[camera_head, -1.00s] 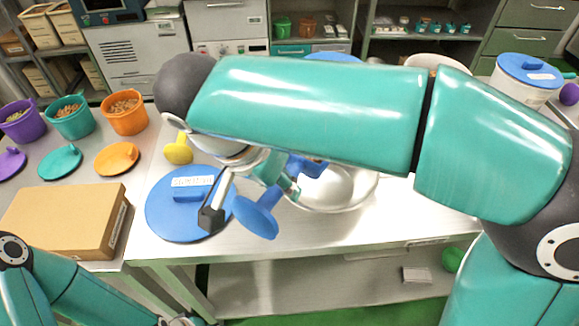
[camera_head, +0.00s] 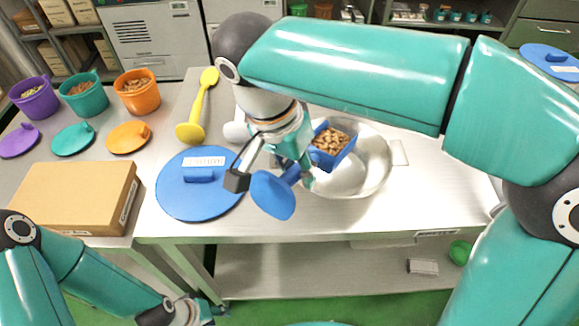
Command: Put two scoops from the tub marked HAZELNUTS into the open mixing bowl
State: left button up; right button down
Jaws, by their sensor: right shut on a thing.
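My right gripper (camera_head: 274,178) is shut on a blue scoop (camera_head: 272,196), its broad handle end pointing toward me. The scoop's square head is filled with brown nuts (camera_head: 331,141) and appears above the left part of the open metal mixing bowl (camera_head: 376,163). The bowl's inside looks empty where I see it; my arm and the scoop hide part of it. A round blue lid (camera_head: 200,208) with an unreadable label lies left of the bowl. I cannot make out a tub marked HAZELNUTS. My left gripper (camera_head: 208,310) is low at the bottom, away from the table top; its fingers are unclear.
A yellow scoop (camera_head: 198,108) lies behind the blue lid. Purple (camera_head: 38,101), teal (camera_head: 82,95) and orange (camera_head: 138,93) tubs stand at left, their lids before them. A cardboard box (camera_head: 75,197) sits front left. A blue-lidded container (camera_head: 551,62) is partly visible at far right.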

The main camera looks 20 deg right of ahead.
jog(key=w+d+r+n+g+y+p, duration=0.1)
jog(key=w+d+r+g+y+p, duration=0.6)
jog(key=p, duration=0.8)
jog(key=shift+d+r+y, duration=0.8)
jog(key=shift+r, duration=0.6)
notch_tip(320, 180, up, 5)
jog(key=t+h+b, duration=0.2)
jog(key=t+h, duration=0.2)
jog(key=h, duration=0.1)
jog(key=m+t+h+b, duration=0.1)
jog(key=t+h+b, duration=0.2)
jog(key=t+h, duration=0.1)
jog(key=shift+h+b, duration=0.3)
jog(key=shift+h, duration=0.3)
